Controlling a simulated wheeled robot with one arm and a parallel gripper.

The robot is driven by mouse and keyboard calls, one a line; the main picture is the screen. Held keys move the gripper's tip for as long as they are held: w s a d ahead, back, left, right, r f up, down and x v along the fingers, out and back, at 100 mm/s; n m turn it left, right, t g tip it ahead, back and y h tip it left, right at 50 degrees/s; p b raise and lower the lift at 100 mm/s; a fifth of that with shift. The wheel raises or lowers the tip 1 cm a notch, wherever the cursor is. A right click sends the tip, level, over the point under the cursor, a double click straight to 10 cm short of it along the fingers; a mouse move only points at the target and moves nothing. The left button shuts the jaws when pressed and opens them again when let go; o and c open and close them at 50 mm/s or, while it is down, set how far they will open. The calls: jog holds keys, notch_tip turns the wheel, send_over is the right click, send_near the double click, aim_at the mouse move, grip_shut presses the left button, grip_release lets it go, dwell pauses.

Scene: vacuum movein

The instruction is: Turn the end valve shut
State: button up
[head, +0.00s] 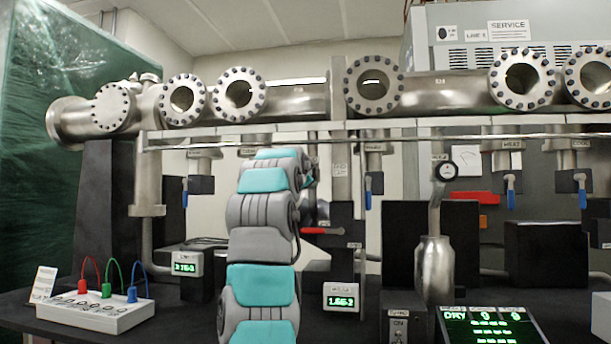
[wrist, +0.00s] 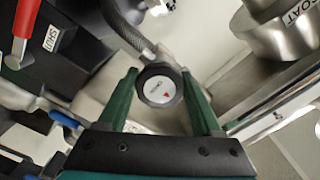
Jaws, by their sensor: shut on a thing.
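In the wrist view, a round black knob (wrist: 159,87) with a pale face and a small red mark sits between the green fingers of my gripper (wrist: 160,73). The gripper is shut on this knob, one finger at each side. A braided grey hose (wrist: 124,25) runs up from behind it. I cannot read the lettering on its face well enough to tell whether this is the end valve. In the head view, my grey and teal arm covers the knob and most of the gripper.
A red lever handle (head: 313,231) shows right of my arm; a red handle (wrist: 22,30) by a SHUT label shows in the wrist view. Several blue-handled valves (head: 368,192) hang under the steel manifold (head: 437,90).

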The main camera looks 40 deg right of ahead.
jog(key=shift+m, duration=0.3)
jog(key=o, duration=1.4)
jog(key=shift+c, duration=0.2)
jog(key=b+v, duration=0.2)
jog(key=v, duration=0.5)
jog(key=shift+s+a, duration=0.25)
jog(key=shift+s, duration=0.1)
